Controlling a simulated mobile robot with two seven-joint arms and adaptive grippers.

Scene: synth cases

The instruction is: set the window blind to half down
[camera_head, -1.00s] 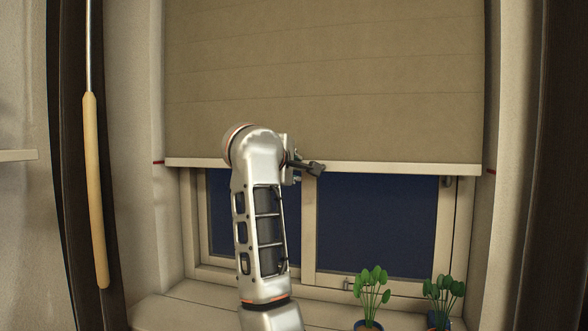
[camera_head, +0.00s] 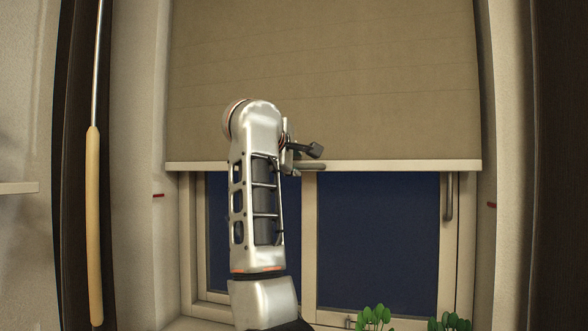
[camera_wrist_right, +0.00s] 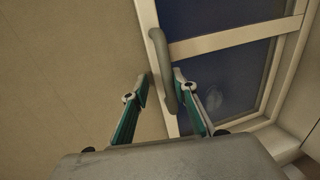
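The beige window blind (camera_head: 330,80) hangs over the upper part of the window, its pale bottom bar (camera_head: 400,166) level and above the red marks on the left (camera_head: 158,195) and right (camera_head: 491,204) of the recess. A grey rounded pull handle (camera_wrist_right: 161,55) on the bar shows in the right wrist view; it is partly visible in the head view (camera_head: 312,167). My right gripper (camera_wrist_right: 160,88) has its fingers apart, one on each side of the handle. The right finger is close to it; I cannot tell whether they touch. My left gripper is not in view.
Below the bar is dark glass (camera_head: 375,240) in a pale frame with a window handle (camera_head: 448,197). Two green plants, left (camera_head: 373,317) and right (camera_head: 449,323), stand low at the right. A wooden-handled rod (camera_head: 93,220) hangs at the left.

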